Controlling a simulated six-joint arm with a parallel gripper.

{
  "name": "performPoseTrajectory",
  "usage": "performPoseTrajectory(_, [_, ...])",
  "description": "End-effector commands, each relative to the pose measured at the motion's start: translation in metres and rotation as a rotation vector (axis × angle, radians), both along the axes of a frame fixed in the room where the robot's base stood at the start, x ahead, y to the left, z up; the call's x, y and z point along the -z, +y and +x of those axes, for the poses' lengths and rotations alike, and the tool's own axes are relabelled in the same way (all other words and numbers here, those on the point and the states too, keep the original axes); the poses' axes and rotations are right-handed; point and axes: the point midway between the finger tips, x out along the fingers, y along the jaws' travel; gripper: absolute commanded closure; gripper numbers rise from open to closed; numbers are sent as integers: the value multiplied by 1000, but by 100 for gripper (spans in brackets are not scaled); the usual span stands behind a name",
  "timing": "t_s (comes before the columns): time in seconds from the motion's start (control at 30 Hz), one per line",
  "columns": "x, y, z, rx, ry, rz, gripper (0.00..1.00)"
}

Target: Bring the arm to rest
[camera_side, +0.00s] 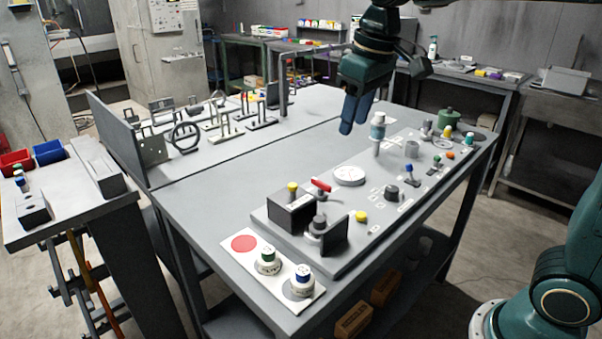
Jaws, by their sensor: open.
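My gripper (352,124) hangs from the dark green arm at the upper middle of the side view. Its two blue fingers point down and stand apart, with nothing seen between them. They are above the grey worktable (225,183), left of an upright post with a blue and white top (377,132). I cannot tell how far the fingers are from the post in depth.
A raised panel on the table holds a white disc (349,176), a red handle (320,186), a dark block (290,211) and several knobs. The table's left middle is clear.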

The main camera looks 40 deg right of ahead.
Motion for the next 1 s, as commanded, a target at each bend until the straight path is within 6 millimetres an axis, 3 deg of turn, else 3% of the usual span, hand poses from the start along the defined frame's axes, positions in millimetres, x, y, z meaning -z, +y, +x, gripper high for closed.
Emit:
performPoseTrajectory(0.33, [4,-11,-77,56,-107,14,59])
performPoseTrajectory(0.7, [33,-19,-151,113,-217,30,59])
performPoseTrajectory(1.0, [61,-22,-188,146,-279,39,59])
